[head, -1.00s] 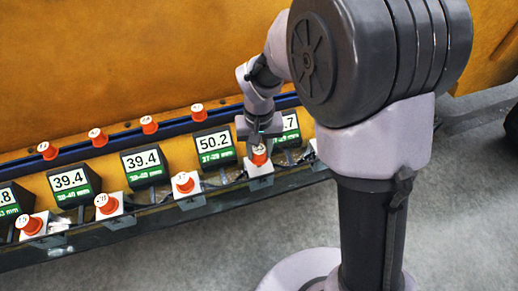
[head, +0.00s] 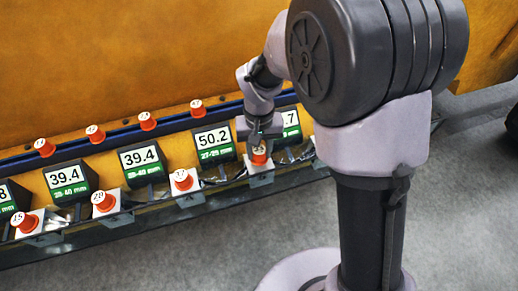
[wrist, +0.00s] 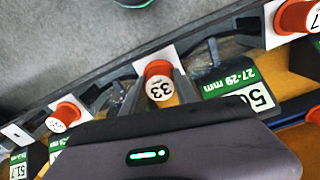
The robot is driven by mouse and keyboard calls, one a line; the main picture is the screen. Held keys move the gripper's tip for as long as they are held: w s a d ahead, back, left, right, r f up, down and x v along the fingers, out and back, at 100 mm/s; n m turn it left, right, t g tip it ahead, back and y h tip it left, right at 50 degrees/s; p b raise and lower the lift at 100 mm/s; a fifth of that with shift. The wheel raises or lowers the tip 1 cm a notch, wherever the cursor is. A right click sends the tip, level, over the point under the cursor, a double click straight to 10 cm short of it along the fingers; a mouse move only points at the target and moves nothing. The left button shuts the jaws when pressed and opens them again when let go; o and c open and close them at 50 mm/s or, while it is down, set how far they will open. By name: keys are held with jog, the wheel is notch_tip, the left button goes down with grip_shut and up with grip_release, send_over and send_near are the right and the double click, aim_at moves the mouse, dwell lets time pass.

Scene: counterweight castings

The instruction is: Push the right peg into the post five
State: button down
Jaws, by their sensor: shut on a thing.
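My gripper (head: 260,142) is over an orange peg marked 33 (head: 259,157) in the front row, near the right end. The peg stands upright in a white square post (head: 261,170). The same peg (wrist: 158,82) shows in the wrist view, with its white block (wrist: 152,57) behind it and grey fingers at its sides. My gripper is shut on this peg. How deep the peg sits is hard to tell. No post label reading "five" is legible.
Other orange pegs on white blocks stand along the front row, such as one to the left (head: 182,180). Several more orange pegs (head: 148,121) line the back rail. Displays, one reading 50.2 (head: 213,139), stand between the rows.

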aim_at(260, 150)
jog(key=shift+f+b, duration=0.75)
jog(key=shift+f, duration=0.25)
jog(key=c, duration=0.9)
grip_release()
jog(key=shift+o, duration=0.2)
jog(key=shift+r, duration=0.1)
notch_tip(260, 150, up, 17)
jog(key=p, duration=0.5)
jog(key=shift+d+r, duration=0.1)
